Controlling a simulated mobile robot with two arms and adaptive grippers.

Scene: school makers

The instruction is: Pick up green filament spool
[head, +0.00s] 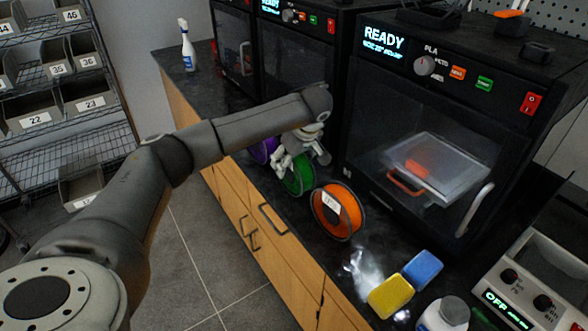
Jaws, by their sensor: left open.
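The green filament spool (300,176) stands upright on the dark countertop, between a purple spool (263,150) on its left and an orange spool (337,211) on its right. My left arm reaches in from the left. My left gripper (281,162) is open at the upper left part of the green spool and hides some of it. I cannot tell whether the fingers touch the spool. My right gripper is not in view.
Black 3D printers stand behind the spools, the nearest with a READY display (384,41). A spray bottle (187,48) stands at the far left of the counter (160,62). A yellow sponge (390,296), a blue sponge (422,269) and a white bottle (445,315) are at the front right.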

